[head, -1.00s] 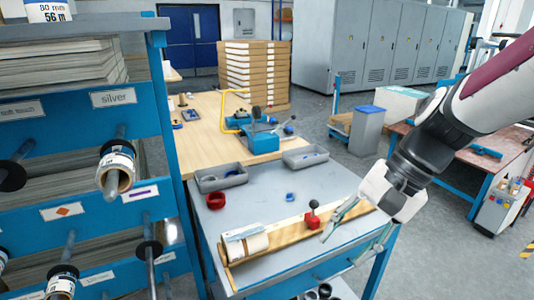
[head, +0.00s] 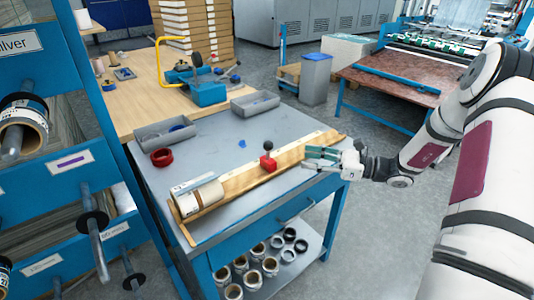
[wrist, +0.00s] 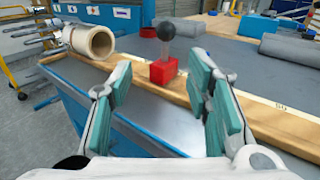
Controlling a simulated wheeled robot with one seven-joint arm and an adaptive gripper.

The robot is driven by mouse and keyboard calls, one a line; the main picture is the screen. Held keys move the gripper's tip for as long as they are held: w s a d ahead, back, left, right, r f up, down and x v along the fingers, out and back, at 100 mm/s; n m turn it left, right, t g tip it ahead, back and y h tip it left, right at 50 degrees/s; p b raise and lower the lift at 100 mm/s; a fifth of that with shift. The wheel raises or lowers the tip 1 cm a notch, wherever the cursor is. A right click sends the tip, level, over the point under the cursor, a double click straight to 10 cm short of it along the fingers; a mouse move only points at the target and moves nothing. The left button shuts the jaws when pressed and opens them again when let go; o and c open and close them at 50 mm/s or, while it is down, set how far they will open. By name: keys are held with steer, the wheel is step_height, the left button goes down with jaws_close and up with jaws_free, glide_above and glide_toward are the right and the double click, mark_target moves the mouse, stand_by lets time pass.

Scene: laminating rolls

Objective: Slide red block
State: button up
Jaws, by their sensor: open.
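The red block (head: 268,162) with a black ball knob on top sits upright on the long wooden measuring rail (head: 236,186) on the grey table. In the wrist view the red block (wrist: 163,71) is ahead, between and beyond the fingertips. My gripper (head: 322,157) is open and empty, to the right of the block, close to the rail's right part. In the wrist view its teal finger pads (wrist: 168,95) are spread and do not touch the block. A white-wrapped roll (head: 200,197) lies at the rail's left end, and it also shows in the wrist view (wrist: 92,41).
A red ring (head: 162,157) and grey trays (head: 167,133) are on the table behind the rail. Several rolls and rings (head: 262,265) are on the lower shelf. A blue rack (head: 60,150) stands at the left. The tabletop behind the block is mostly clear.

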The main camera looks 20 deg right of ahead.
mark_target(268, 151)
steer(key=shift+w+d+f, duration=0.2)
steer(key=shift+d+f, duration=0.05)
steer(key=shift+w+a, duration=0.15)
steer(key=shift+a, duration=0.05)
steer(key=x, duration=1.3)
steer(key=shift+w+r, duration=0.15)
steer(key=shift+a, duration=0.1)
jaws_close()
